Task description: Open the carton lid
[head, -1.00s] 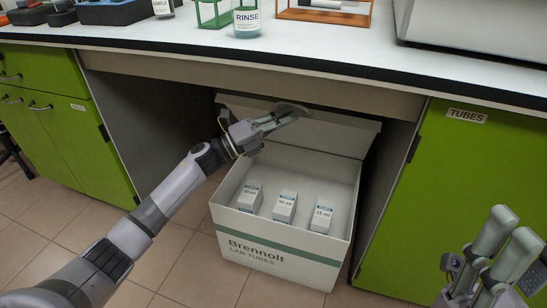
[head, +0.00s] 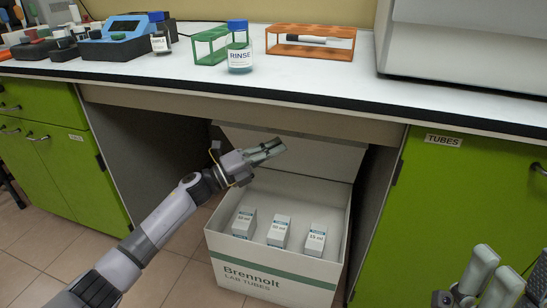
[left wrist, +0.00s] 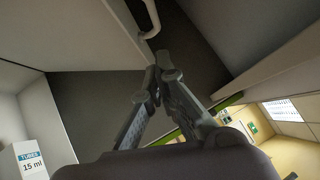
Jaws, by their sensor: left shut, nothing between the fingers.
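The white carton (head: 278,266), labelled Brennolt Lab Tubes, stands on the floor under the bench with its top open. Its lid (head: 330,152) is raised and leans back at the rear of the carton, partly hidden by my left gripper. My left gripper (head: 280,147) is shut and empty, above the carton's back part and in front of the lid; I cannot tell if it touches the lid. Its closed fingers show in the left wrist view (left wrist: 157,75). My right gripper (head: 492,274) is at the lower right, fingers apart, partly cut off.
Small white boxes (head: 279,231) stand inside the carton; one 15 ml box shows in the left wrist view (left wrist: 32,157). Green cabinets (head: 460,205) flank the recess. The bench edge (head: 250,93) overhangs the carton. A rinse bottle (head: 240,52) and racks stand on the bench.

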